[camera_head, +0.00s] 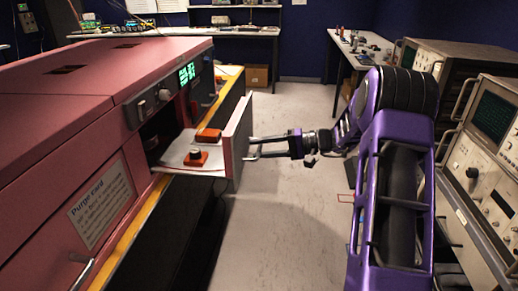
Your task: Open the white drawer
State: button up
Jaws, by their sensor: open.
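The drawer (236,140) juts out of the pink machine on the left, so it stands open. Its front panel is pale on the edge and pinkish on the face. Its light inside floor shows, bearing orange-red parts (203,145), one with a black knob. A metal bar handle (267,139) sticks out from the front panel toward the right. My gripper (293,146) is at the outer end of this handle, jaws open. The fingers are small and dark here, and I cannot tell whether they touch the bar.
The pink machine (60,120) fills the left, with a yellow edge strip and a "Purge Card" label (100,203). Instruments (485,170) stand close on the right of my purple arm. Grey floor (290,215) is clear between. Benches stand at the back.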

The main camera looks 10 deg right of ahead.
jog(key=v, duration=1.6)
jog(key=shift+d, duration=0.35)
jog(key=shift+s, duration=0.1)
